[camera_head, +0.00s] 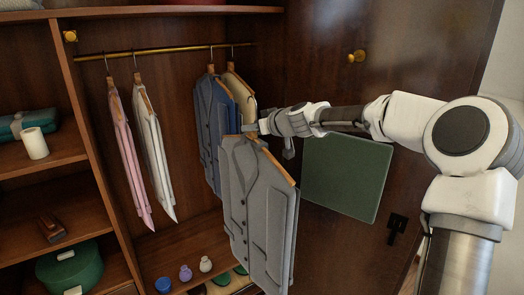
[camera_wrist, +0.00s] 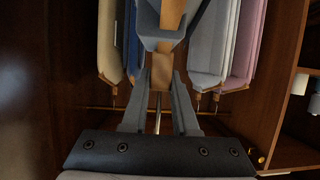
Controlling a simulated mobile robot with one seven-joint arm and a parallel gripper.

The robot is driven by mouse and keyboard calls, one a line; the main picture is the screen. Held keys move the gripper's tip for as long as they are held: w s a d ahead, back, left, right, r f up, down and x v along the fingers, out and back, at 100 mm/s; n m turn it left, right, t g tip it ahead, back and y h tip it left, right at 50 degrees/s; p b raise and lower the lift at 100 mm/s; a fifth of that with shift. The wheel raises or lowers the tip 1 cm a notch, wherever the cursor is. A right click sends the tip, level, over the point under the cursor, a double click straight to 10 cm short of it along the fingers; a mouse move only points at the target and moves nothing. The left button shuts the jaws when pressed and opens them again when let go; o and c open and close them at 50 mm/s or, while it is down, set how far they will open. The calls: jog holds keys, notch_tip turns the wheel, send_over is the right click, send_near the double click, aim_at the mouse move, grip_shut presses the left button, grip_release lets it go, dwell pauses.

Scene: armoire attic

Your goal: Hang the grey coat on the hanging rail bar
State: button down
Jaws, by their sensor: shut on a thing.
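The grey coat (camera_head: 240,200) hangs upright on a wooden hanger (camera_head: 276,164) in front of the open armoire. My gripper (camera_head: 252,128) is shut on the top of this hanger, just above the coat's shoulders. In the wrist view the hanger (camera_wrist: 160,76) shows between my gripper's fingers (camera_wrist: 160,98). The brass hanging rail bar (camera_head: 170,49) runs across the compartment behind and above the coat. It also shows in the wrist view (camera_wrist: 100,109). The coat appears apart from the rail; its hook is hidden in the head view.
A pink garment (camera_head: 125,150) and a pale one (camera_head: 150,140) hang left on the rail. A blue coat (camera_head: 208,120) and a beige one (camera_head: 238,86) hang right, close behind the grey coat. The rail's middle is free. A green panel (camera_head: 346,180) is on the door.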

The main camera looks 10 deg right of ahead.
jog(key=s+a+r, duration=0.1)
jog(key=a+r, duration=0.1)
jog(key=r, duration=0.5)
jog(key=s+a+r, duration=0.1)
jog(key=a+r, duration=0.2)
jog(key=r, duration=0.5)
jog(key=shift+s+r+m+h+b, duration=0.25)
jog(key=shift+m+h+b, duration=0.05)
jog(key=shift+b, duration=0.1)
jog(key=shift+w, duration=0.1)
